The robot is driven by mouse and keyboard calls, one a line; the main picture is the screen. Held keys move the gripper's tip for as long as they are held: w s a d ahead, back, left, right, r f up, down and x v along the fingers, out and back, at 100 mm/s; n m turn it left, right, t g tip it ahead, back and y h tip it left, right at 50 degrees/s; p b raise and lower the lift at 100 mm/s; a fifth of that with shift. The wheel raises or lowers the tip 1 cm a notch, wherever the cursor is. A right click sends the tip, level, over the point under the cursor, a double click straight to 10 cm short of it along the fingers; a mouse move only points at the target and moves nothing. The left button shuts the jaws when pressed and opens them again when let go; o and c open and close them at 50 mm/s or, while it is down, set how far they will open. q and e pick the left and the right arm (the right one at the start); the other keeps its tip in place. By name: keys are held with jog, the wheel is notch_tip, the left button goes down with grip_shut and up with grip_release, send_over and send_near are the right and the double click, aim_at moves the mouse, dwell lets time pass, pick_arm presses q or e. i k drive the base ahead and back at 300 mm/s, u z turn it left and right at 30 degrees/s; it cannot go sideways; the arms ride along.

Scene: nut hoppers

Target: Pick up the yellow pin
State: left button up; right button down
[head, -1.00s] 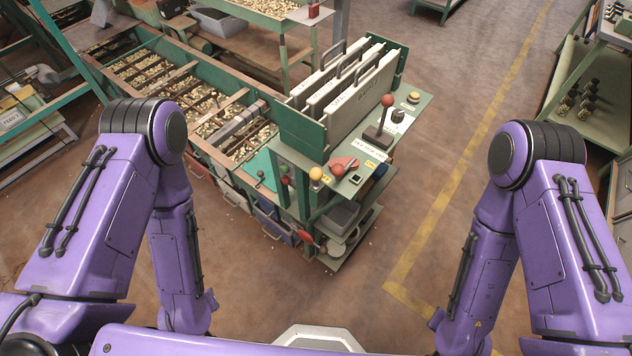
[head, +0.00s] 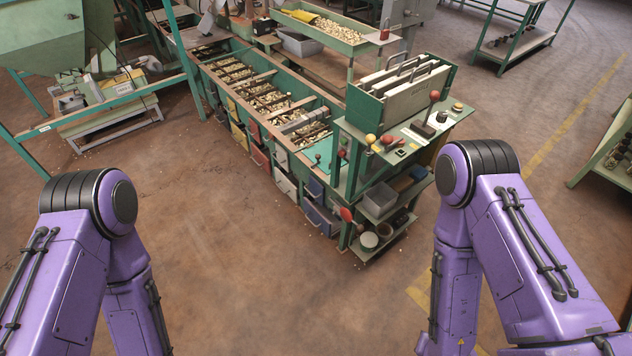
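A small yellow round-topped piece (head: 370,139), which may be the yellow pin, shows at the near left corner of the green control shelf (head: 440,130) at the end of the hopper bench. It is too small to make out its shaft. A red piece (head: 387,140) is right beside it. My two purple arms hang down at the left and right of the head view. Both grippers are below the frame, far from the shelf.
The long green hopper bench (head: 226,62) holds several bins of nuts. A lower shelf with a grey bin (head: 380,201) sits under the control shelf. A green-framed rack (head: 115,100) stands at the left. The brown floor between me and the bench is clear.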

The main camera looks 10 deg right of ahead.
aim_at(370, 138)
jog(key=u, duration=0.95)
jog(key=k, duration=0.1)
jog(key=z, duration=1.9)
jog(key=i, duration=0.75)
jog(key=z, duration=0.25)
